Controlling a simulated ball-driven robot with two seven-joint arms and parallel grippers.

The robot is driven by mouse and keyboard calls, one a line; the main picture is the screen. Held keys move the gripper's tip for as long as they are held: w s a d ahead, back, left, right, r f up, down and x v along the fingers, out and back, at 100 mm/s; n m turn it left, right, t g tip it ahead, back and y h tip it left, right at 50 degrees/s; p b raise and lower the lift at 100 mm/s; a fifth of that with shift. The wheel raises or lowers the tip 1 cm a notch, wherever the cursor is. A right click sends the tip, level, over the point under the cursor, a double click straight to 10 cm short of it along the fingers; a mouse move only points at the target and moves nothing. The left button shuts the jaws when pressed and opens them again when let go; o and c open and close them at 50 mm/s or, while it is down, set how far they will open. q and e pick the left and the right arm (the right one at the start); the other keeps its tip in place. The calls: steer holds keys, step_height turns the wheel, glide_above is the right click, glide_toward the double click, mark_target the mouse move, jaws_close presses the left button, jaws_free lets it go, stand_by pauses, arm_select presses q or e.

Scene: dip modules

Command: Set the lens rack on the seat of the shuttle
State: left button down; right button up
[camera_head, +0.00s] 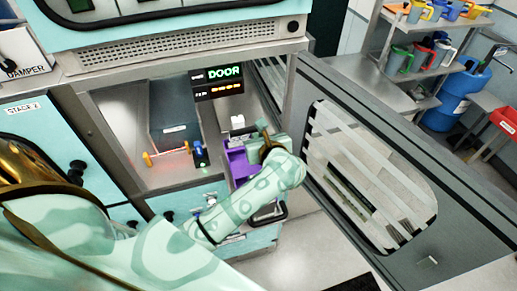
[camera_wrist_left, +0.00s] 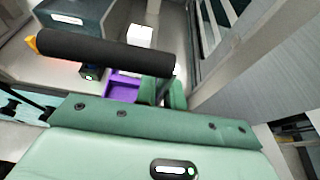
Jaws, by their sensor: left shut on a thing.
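My left gripper (camera_head: 262,142) reaches from the left into the mouth of the open chamber. In the left wrist view its green fingertips (camera_wrist_left: 163,95) are close together around a dark upright piece. A purple open-topped piece, which looks like the lens rack (camera_head: 240,163), is right at the fingers; it also shows in the left wrist view (camera_wrist_left: 122,89). The fingers seem shut on it, though the contact is partly hidden. A black cylinder (camera_wrist_left: 105,52) crosses close to the wrist camera. I cannot tell for sure which part is the shuttle or its seat. My right gripper is out of view.
A grey-blue box (camera_head: 175,122) stands inside the chamber, with a white block (camera_head: 237,121) to its right. A red beam runs between an orange post (camera_head: 148,159) and a dark module (camera_head: 200,153). The windowed door (camera_head: 400,170) stands open close on the right.

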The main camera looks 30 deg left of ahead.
arm_select(q)
step_height(320, 180, down, 3)
steer(key=shift+d+r+b, duration=0.1)
steer(key=shift+b, duration=0.75)
step_height(320, 180, down, 3)
steer(key=shift+f+b, duration=0.1)
steer(key=shift+b, duration=1.05)
steer(key=c, duration=1.5)
jaws_free()
